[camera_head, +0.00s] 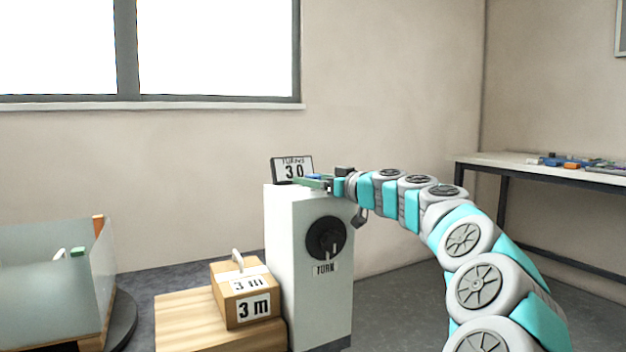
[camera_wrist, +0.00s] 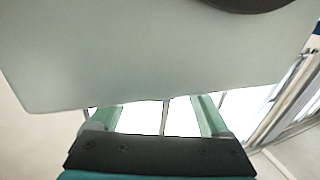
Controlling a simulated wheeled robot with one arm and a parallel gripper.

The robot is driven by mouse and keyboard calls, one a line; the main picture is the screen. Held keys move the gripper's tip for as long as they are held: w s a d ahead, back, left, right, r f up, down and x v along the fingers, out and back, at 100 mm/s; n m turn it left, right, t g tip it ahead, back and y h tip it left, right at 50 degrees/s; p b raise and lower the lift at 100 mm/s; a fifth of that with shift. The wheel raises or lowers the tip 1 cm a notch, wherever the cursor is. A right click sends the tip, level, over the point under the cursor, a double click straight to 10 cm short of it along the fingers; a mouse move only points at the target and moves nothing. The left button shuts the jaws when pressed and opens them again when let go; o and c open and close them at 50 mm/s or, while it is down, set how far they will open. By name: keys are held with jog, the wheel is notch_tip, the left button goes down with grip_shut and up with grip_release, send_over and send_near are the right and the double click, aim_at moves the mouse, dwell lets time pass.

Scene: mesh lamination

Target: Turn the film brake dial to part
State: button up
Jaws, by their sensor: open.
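A round black dial (camera_head: 326,238) with a light pointer or handle is on the front of a pale upright cabinet (camera_head: 285,260). The label below it seems to read "TURN"; no "part" mark is readable. My gripper (camera_head: 308,181) is at the level of the cabinet's top, above the dial and apart from it. Its green fingers are spread open with nothing between them in the wrist view (camera_wrist: 158,106). That view also shows a pale flat surface, probably the cabinet, and a dark rounded edge (camera_wrist: 255,4), possibly the dial.
A small sign (camera_head: 292,169) reading "30" stands on the cabinet top near my fingers. A "3 m" box (camera_head: 245,293) with a handle sits on a wooden block (camera_head: 185,325) to the left. A glass-sided bin (camera_head: 45,280) is farther left; a table (camera_head: 490,160) is right.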

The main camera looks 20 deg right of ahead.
grip_shut()
dwell(0.7)
